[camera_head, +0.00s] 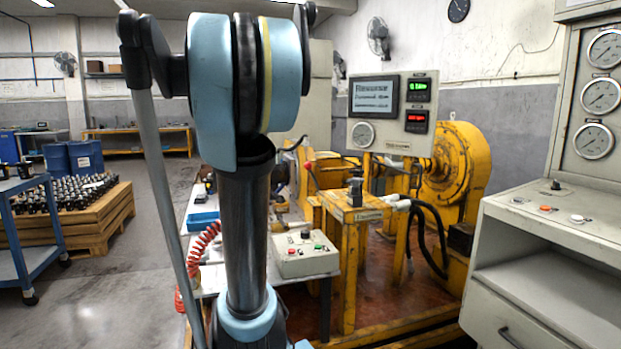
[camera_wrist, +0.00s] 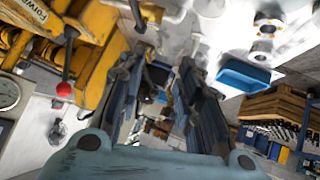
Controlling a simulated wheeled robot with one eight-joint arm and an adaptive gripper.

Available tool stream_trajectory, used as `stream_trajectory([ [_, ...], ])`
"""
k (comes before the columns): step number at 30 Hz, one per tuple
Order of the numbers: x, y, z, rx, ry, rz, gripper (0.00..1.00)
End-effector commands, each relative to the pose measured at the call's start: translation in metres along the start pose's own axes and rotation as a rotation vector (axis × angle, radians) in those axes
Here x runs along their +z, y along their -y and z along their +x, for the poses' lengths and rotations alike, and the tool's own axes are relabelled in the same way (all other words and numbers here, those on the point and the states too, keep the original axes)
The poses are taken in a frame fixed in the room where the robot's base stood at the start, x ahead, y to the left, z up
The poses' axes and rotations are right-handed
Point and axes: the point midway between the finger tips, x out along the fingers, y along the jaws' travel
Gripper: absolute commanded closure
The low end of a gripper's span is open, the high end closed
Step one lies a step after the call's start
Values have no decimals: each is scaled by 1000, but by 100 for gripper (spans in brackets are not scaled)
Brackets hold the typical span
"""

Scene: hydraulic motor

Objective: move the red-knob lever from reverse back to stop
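The red knob (camera_wrist: 63,90) of the lever shows at the left of the wrist view, on a dark rod by a yellow stand with a partly visible "FORW..." label (camera_wrist: 38,10). In the head view a small red knob (camera_head: 309,165) shows just right of my arm, near the yellow valve stand (camera_head: 368,214). The display (camera_head: 375,96) reads "Reverse". My gripper (camera_wrist: 155,68) is open in the wrist view, with nothing between its fingers; the knob is off to the left, apart from them. In the head view my gripper is hidden behind my arm.
A control box (camera_head: 305,254) with buttons sits on a bench right of my arm. A grey console (camera_head: 560,225) stands at the right. Black hoses (camera_head: 432,235) hang beside the yellow stand. A pallet box (camera_head: 100,222) of parts stands left, with open floor between.

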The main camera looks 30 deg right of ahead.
Motion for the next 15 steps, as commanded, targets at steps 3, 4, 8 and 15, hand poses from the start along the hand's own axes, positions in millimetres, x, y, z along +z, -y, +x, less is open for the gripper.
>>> stream_trajectory([
  [3, -30, -36, 31, 100, -43, 33, 68],
  [4, -37, -44, 38, 124, -55, 39, 68],
  [8, -62, -83, 68, 223, -105, 64, 68],
  [15, -91, -140, 111, 352, -177, 89, 68],
])
